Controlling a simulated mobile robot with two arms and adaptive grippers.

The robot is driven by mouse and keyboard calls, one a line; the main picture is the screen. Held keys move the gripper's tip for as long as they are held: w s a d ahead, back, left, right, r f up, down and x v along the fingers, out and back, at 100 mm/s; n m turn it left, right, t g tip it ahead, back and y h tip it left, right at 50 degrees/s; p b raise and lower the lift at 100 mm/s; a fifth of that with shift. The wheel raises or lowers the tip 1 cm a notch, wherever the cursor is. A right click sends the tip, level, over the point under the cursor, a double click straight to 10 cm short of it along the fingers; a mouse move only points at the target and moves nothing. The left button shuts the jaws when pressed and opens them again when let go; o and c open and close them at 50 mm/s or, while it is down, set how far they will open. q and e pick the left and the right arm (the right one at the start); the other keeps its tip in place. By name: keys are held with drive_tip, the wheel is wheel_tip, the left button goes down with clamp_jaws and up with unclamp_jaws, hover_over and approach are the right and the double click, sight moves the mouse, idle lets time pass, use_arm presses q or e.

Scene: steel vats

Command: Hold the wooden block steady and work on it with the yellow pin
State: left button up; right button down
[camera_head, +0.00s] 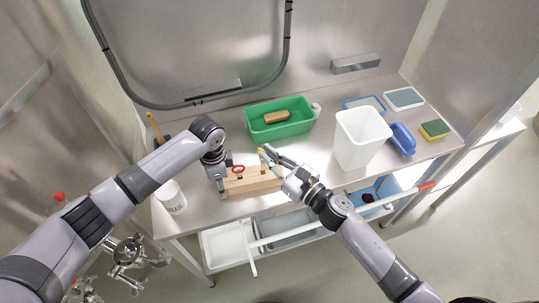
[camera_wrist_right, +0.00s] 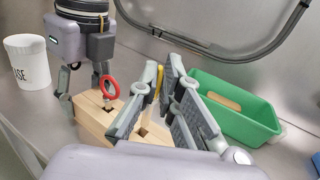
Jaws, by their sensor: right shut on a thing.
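The wooden block (camera_head: 254,182) lies on the steel table; it also shows in the right wrist view (camera_wrist_right: 92,122). A red ring (camera_wrist_right: 110,88) stands at a hole in its top, towards the left end. Another square hole shows further right. My left gripper (camera_head: 221,184) is at the block's left end; its grip is partly hidden. My right gripper (camera_wrist_right: 160,88) is shut on the yellow pin (camera_wrist_right: 159,80) above the block's right part. The pin is upright with a slight tilt. Whether its lower end touches the hole is unclear.
A green bin (camera_head: 281,133) with a brown block inside stands behind.

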drive_tip(key=shift+f, duration=0.3)
drive_tip(key=shift+f, duration=0.3)
drive_tip(key=shift+f, duration=1.7)
drive_tip(key=c, duration=1.7)
unclamp_jaws()
drive_tip(key=v, duration=1.2)
use_arm(q)
drive_tip(key=o, duration=1.4)
